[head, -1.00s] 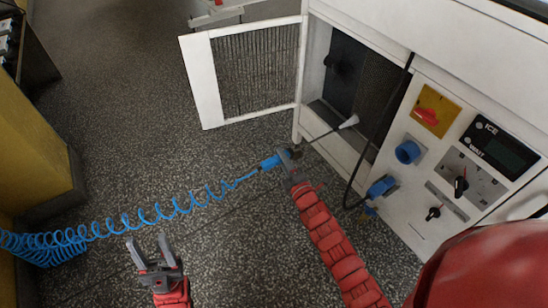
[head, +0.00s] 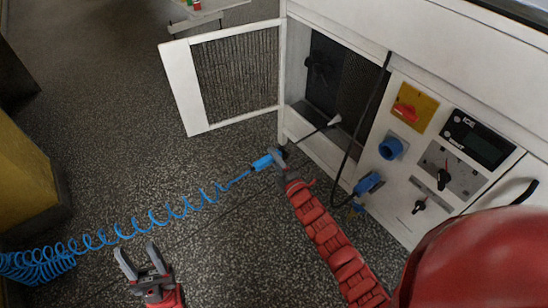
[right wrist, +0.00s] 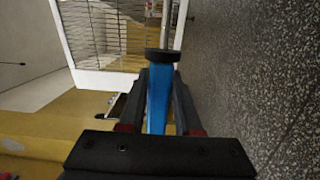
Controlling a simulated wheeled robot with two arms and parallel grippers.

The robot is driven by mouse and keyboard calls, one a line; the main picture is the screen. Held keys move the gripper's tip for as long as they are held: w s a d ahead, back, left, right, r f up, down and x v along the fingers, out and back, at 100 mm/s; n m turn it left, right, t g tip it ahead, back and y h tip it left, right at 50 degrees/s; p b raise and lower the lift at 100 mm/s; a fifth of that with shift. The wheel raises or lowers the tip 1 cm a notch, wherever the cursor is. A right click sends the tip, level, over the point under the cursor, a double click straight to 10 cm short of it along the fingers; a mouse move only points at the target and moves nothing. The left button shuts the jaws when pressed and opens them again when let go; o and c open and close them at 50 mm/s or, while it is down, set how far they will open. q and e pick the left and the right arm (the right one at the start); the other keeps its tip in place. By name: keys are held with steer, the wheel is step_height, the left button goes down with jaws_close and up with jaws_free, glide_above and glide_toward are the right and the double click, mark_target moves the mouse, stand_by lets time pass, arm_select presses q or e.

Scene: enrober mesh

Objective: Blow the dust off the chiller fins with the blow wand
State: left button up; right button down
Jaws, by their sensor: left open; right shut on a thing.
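The nozzle points into the open bay of the white chiller cabinet (head: 300,128). The chiller fins (head: 361,92) are a dark, finely ribbed panel inside the bay, beside a dark fan panel. I cannot tell whether dust lies on them. My left gripper (head: 138,258) is open and empty above the floor at the lower left.
The grilled door (head: 183,92) stands swung open to the left. A blue coiled hose (head: 150,216) runs from the wand to the left. A black cable (head: 359,122) hangs across the bay's right side near a blue plug (head: 367,183).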

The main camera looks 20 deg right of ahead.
steer(key=s+d+p, duration=0.3)
steer(key=s, duration=0.6)
steer(key=shift+s+d, duration=0.3)
steer(key=shift+s, duration=0.1)
stand_by(0.9)
stand_by(0.5)
